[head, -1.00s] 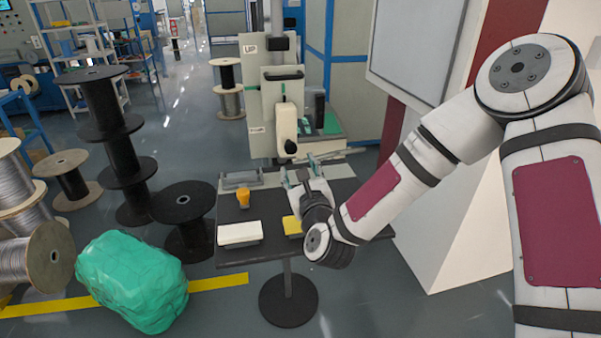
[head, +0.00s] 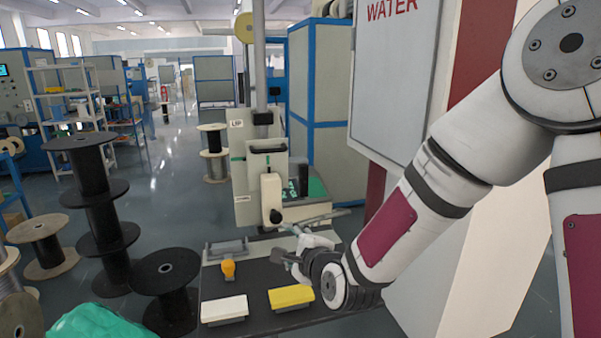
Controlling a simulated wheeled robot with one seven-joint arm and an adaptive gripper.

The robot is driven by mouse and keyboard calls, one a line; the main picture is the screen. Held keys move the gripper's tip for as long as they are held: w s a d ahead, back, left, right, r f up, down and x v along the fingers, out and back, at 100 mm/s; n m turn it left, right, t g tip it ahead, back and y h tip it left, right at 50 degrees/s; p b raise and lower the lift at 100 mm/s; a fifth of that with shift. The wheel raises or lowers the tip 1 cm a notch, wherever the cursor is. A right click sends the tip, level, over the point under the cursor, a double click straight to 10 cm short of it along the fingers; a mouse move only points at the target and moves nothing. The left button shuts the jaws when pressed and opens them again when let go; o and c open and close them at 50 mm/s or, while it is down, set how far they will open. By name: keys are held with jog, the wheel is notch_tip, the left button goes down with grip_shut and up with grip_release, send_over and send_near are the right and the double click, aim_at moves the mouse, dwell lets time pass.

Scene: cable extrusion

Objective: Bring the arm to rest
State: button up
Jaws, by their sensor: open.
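My gripper (head: 279,240) is at the end of my arm, above the right side of the dark table (head: 252,275). It points toward the machine (head: 262,180) at the table's back. Its fingers look apart and nothing shows between them. My arm reaches in from the right, bent at a large joint near the top right corner. On the table, a yellow block (head: 291,296) lies just in front of and below the gripper. A white block (head: 224,309) lies to its left, and an orange item (head: 228,268) stands behind that.
A white and maroon cabinet marked WATER (head: 396,85) stands close to my arm on the right. Black spools (head: 105,225) stand stacked to the left of the table. A green wrapped bundle (head: 95,322) lies at the bottom left. Open floor runs back along the aisle.

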jog(key=s+d+r+n+g+h+p, duration=0.1)
jog(key=s+d+r+n+g+h, duration=0.2)
jog(key=s+d+n, duration=0.35)
jog(key=s+d+r+n+g+h+p, duration=0.1)
jog(key=s+d+r+n+h, duration=0.1)
jog(key=s+d+r+n, duration=0.45)
jog(key=s+d+r+n+g, duration=0.1)
jog(key=s+d, duration=0.2)
jog(key=s, duration=0.4)
jog(key=s+d+r+n+g, duration=0.1)
jog(key=s+d+n+g, duration=0.1)
jog(key=s, duration=0.6)
jog(key=s+d+r+n+g+h+p, duration=0.1)
jog(key=s+d, duration=0.2)
jog(key=s, duration=0.4)
jog(key=shift+s+d+r+n+g, duration=0.2)
jog(key=shift+d+n+g, duration=0.1)
jog(key=shift+d, duration=0.05)
